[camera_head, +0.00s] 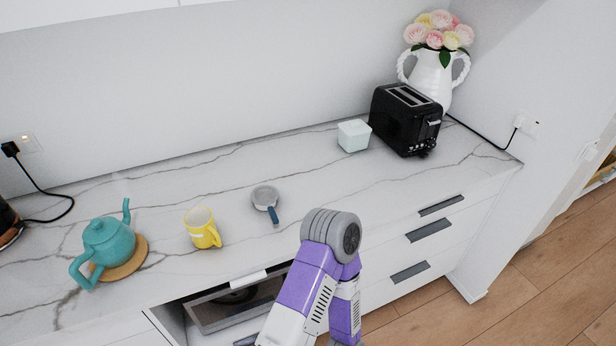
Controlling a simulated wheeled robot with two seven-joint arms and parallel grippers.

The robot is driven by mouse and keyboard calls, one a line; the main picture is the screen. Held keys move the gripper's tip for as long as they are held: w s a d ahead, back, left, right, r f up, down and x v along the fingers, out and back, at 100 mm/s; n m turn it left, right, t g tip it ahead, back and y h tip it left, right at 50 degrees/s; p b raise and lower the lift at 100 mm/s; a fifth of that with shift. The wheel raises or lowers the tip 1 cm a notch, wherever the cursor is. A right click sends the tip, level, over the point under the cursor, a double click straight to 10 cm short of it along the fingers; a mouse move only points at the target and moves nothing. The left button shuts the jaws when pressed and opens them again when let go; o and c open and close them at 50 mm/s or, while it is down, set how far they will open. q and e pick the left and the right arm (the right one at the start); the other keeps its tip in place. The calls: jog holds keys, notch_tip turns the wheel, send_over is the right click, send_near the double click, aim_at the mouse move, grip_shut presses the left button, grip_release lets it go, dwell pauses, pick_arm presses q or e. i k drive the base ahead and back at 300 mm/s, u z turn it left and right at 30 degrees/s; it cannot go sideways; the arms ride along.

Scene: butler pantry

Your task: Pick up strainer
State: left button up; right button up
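The strainer (265,196) is small, round and grey, with a dark blue handle pointing toward the counter's front edge. It lies on the white marble counter (330,185) near the middle of the head view, and nothing covers it. One of my arms, purple and white, rises from the bottom with its grey joint in front of the counter edge, to the right of the strainer and nearer to me. Neither of my grippers shows in this view, so their opening is hidden.
A yellow mug (202,230) stands left of the strainer. Further left, a teal teapot (107,242) sits on a round wooden board (137,251). A pale lidded box (353,136), black toaster (404,119) and flower vase (430,75) stand at back right. Counter right of the strainer is clear.

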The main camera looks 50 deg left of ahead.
aim_at(266, 195)
jog(key=i, duration=0.8)
jog(key=u, duration=2.6)
